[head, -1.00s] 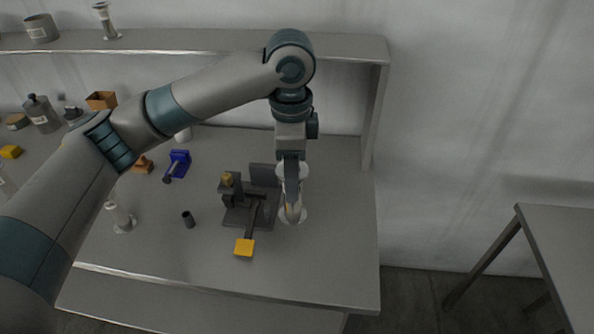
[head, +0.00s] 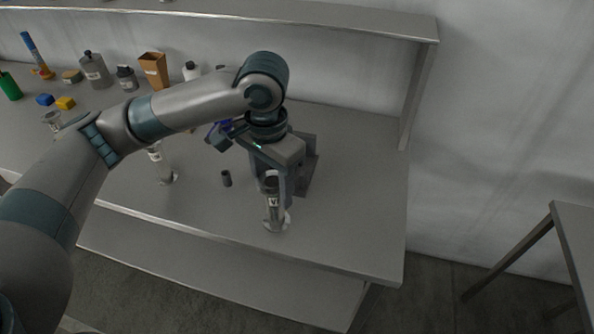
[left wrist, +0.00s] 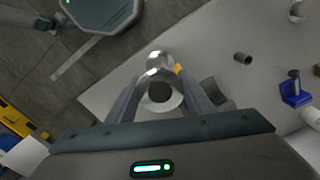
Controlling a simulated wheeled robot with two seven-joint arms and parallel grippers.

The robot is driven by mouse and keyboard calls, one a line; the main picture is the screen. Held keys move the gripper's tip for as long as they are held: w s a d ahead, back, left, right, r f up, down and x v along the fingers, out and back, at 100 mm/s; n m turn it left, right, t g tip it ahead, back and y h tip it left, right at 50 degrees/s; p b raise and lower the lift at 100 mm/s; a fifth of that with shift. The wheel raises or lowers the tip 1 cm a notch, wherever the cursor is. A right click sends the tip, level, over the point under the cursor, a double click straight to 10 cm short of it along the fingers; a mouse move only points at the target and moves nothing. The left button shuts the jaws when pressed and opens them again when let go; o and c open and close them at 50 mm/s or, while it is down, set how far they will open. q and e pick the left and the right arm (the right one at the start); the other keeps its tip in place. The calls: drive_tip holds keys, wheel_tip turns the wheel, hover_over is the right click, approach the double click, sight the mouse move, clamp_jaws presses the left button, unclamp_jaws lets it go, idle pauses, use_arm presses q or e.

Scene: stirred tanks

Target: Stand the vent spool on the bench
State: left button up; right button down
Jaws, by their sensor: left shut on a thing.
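The vent spool (head: 273,203), a pale glassy piece with a flange at its foot and a V label, is upright near the front of the bench (head: 340,220). My left gripper (head: 272,182) is shut on its upper part from above. In the left wrist view the spool (left wrist: 160,88) sits between the two fingers, its dark bore facing the camera. I cannot tell whether its lower flange touches the bench. My right gripper is not in view.
A dark fixture (head: 313,168) stands just behind my left gripper, partly hidden. A small dark cylinder (head: 226,178) and another flanged spool (head: 160,168) stand to the left. Bottles and boxes line the back left. The bench is clear on the right.

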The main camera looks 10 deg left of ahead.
use_arm(q)
drive_tip(key=s+a+f+n+b, duration=0.1)
drive_tip(key=s+a+f+n, duration=0.2)
drive_tip(key=a+f+n, duration=0.1)
drive_tip(key=shift+a+n+b, duration=0.2)
drive_tip(key=shift+n+b, duration=0.15)
drive_tip(key=shift+n, duration=0.35)
drive_tip(key=shift+s+a, duration=0.1)
